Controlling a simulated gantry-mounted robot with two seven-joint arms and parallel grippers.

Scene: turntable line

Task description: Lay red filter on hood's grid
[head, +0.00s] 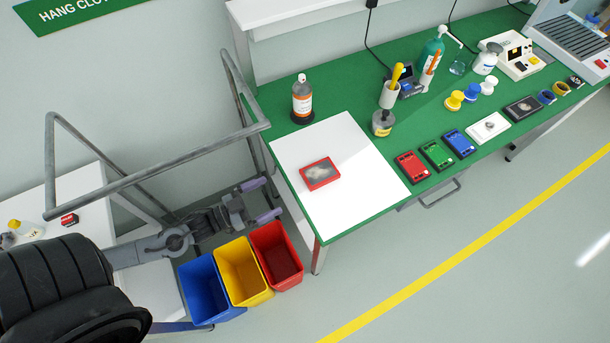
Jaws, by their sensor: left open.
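A red-framed flat piece with a pale grey middle (320,174), which looks like the red filter, lies on the white sheet at the near left end of the green bench. The hood (540,18) stands at the far right end of the bench, partly cut off by the picture edge. Its dark slatted grid (584,38) shows bare. My left gripper (264,200) is open and empty, left of the bench and above the bins, apart from the red piece. My right gripper is not in view.
The white sheet (350,205) is otherwise clear. Red (411,167), green (436,155) and blue (459,143) cases line the front edge. Bottles, pots and a white device (518,55) stand behind. A metal rail (165,165) rises near my left arm; bins (240,272) stand below.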

